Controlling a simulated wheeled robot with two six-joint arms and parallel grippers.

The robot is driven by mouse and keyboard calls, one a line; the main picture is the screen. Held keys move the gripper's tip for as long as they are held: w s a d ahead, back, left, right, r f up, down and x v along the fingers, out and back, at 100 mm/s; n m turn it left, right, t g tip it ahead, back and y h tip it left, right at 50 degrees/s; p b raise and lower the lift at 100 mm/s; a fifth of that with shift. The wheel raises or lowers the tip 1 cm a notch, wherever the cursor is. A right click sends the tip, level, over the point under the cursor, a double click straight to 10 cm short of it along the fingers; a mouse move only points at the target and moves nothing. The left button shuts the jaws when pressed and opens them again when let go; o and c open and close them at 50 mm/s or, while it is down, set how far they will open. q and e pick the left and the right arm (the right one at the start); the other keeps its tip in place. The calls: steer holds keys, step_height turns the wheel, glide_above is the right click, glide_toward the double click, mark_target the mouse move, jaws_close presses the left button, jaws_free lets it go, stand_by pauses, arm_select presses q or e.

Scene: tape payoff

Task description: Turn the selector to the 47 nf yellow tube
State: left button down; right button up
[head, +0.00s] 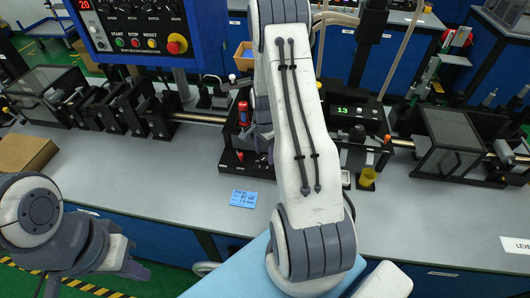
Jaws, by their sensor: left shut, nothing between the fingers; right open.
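A blue card (243,198) on the grey bench carries small writing that seems to read 47 nF. A black unit with a green number display (342,110) stands at the back, right of my arm; I cannot make out which part is the selector. A small yellow cup-like piece (367,178) is at its front right. My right arm covers the middle of the station. My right gripper (266,152) is mostly hidden behind that arm, near the station's left part; it is open. My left gripper (128,268) is at the lower left, shut and empty, away from the station.
A red cylinder (243,112) stands left of my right arm. A blue control panel (140,30) with START, STOP and RESET buttons is at the upper left. A cardboard box (26,154) lies at the left. Dark clear-sided housings (450,155) stand right. The front bench is mostly clear.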

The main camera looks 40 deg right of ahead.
steer(key=shift+f, duration=0.65)
jaws_close()
steer(key=shift+n, duration=0.3)
steer(key=shift+w+n+b, duration=0.1)
steer(key=shift+n+b, duration=0.2)
steer(key=shift+n, duration=0.7)
steer(key=n, duration=0.3)
steer(key=shift+b, duration=0.4)
steer(key=n, duration=0.6)
steer(key=shift+r+b, duration=0.1)
steer(key=shift+b, duration=0.25)
steer(key=shift+w+n, duration=0.1)
steer(key=shift+n, duration=0.2)
